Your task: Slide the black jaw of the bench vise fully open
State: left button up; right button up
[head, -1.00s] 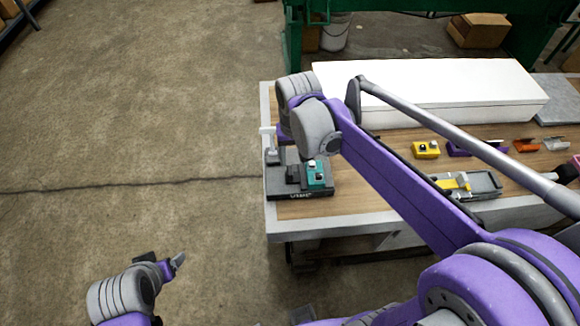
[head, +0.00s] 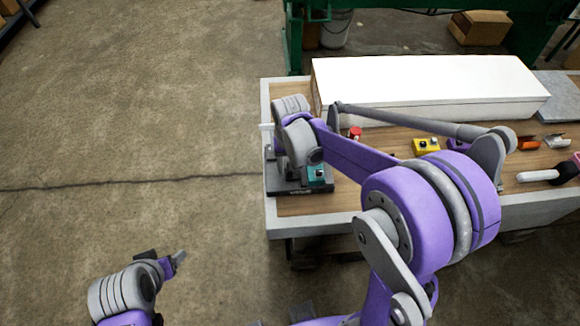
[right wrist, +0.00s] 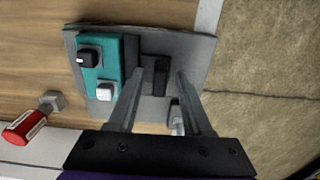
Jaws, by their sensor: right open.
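The bench vise (head: 296,190) sits at the bench's left end in the head view, mostly covered by my right wrist. The right wrist view shows its grey base plate (right wrist: 190,48), a teal block (right wrist: 93,62) with a black and a white knob, and the upright black jaw (right wrist: 161,78) beside a dark grey block. My right gripper (right wrist: 160,88) is open, its fingers pointing at the vise on either side of the black jaw. I cannot tell whether they touch it. My left gripper (head: 178,259) is over bare floor, far from the bench; its opening is unclear.
A long white box (head: 420,85) lies along the bench's back. A red-topped item (head: 355,133) and a yellow block (head: 427,146) with knobs stand right of the vise. Several small parts lie further right. Floor left of the bench (head: 266,225) is clear.

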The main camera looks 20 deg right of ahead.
jog(key=shift+f, duration=0.15)
jog(key=shift+c, duration=0.3)
grip_shut()
dwell(1.1)
